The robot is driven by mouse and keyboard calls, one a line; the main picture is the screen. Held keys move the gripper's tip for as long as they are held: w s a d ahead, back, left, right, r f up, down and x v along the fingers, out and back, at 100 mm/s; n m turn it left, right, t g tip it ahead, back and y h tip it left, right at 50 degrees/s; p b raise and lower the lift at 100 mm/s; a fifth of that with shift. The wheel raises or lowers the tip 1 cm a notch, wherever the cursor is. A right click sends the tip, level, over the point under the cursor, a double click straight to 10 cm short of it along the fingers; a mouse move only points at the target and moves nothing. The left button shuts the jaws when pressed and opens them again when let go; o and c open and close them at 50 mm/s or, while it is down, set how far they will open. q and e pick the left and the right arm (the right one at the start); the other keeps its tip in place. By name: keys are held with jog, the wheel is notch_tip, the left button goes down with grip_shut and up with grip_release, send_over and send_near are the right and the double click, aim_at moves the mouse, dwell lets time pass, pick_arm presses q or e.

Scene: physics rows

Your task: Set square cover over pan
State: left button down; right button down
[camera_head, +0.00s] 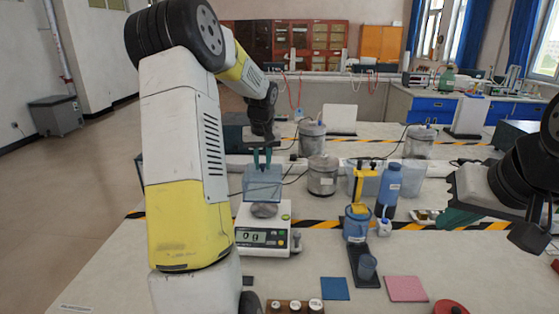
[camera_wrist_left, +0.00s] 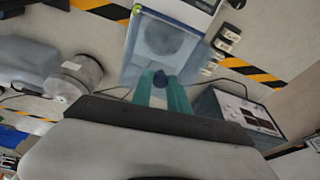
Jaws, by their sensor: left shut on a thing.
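The square cover (camera_head: 263,186) is a clear bluish box with a dark knob on top. My left gripper (camera_head: 262,157) is shut on the knob (camera_wrist_left: 160,77) and holds the cover level, open side down. The cover also shows in the left wrist view (camera_wrist_left: 133,62). The round metal pan (camera_head: 264,211) sits on the white scale (camera_head: 283,236), whose display reads 0 g. In the head view the cover's lower edge is just above the pan; the exact gap is unclear. My right gripper (camera_head: 457,217) is at the right, far from the scale; its finger opening is not clear.
Metal canisters (camera_head: 322,176) stand right of and behind the scale. A blue bottle (camera_head: 388,190) and a yellow-topped blue container (camera_head: 357,222) stand further right. Blue (camera_head: 335,288) and pink (camera_head: 406,289) squares lie in front. Bench left of the scale looks clear.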

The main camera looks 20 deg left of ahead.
pick_arm(q)
notch_tip(320, 180, down, 7)
jog(key=shift+f, duration=0.15)
dwell(0.5)
jog(key=shift+f, duration=0.35)
dwell(0.8)
grip_release()
dwell(0.4)
jog(key=shift+r, duration=0.1)
jog(key=shift+r, duration=3.9)
